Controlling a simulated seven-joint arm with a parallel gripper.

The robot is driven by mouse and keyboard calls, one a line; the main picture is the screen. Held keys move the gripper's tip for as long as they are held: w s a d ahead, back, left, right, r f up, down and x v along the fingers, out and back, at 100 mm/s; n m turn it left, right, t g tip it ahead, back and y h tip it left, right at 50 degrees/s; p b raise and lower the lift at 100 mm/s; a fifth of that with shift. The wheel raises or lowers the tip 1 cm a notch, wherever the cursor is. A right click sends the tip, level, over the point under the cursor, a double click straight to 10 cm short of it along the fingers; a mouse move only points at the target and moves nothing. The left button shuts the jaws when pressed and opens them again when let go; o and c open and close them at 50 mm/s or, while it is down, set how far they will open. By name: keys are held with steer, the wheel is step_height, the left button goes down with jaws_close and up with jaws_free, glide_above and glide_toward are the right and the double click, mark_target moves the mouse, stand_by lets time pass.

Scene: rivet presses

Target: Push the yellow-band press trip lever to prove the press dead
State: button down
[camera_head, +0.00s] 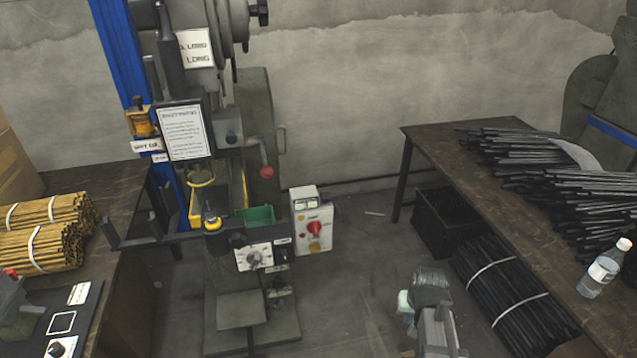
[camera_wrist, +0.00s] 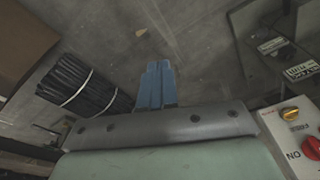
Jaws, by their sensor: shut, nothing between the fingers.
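The press (camera_head: 255,110) in the middle left of the head view has yellow trim (camera_head: 236,200) around its working area. A lever with a red ball end (camera_head: 266,172) sticks out on its right side; I cannot tell for certain that this is the trip lever. My gripper (camera_wrist: 157,66) shows in the wrist view with its fingers shut, holding nothing and pointing at the floor. In the head view my wrist (camera_head: 434,310) is low at the front, right of the press and apart from it. The fingertips are not clear there.
A control box (camera_head: 312,222) with a red knob stands right of the press; it also shows in the wrist view (camera_wrist: 296,135). The right bench (camera_head: 445,150) carries black rods and a bottle (camera_head: 604,268). A rod bundle (camera_head: 505,295) lies below. Open floor (camera_head: 355,240) lies between.

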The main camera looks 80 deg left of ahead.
steer(key=s+a+r+n+y, duration=0.1)
steer(key=s+a+r+n, duration=0.2)
steer(key=s+a+r, duration=0.9)
steer(key=s+a+r+n+y, duration=0.2)
steer(key=s+a+r, duration=0.7)
steer(key=a+r, duration=0.55)
steer(key=s+a+r+n+g+h, duration=0.1)
steer(key=s+a+r+n, duration=0.1)
steer(key=r+n, duration=0.4)
steer(key=s+a+r+n+h, duration=0.1)
steer(key=s+a+r+n, duration=0.2)
steer(key=r+n, duration=0.3)
steer(key=s+a+r+n+g+h, duration=0.1)
steer(key=r+n, duration=0.4)
steer(key=r, duration=0.5)
steer(key=shift+s+a+r+n+g+h, duration=0.35)
steer(key=shift+s+a+h, duration=0.25)
steer(key=shift+s+a, duration=0.3)
steer(key=shift+d, duration=0.1)
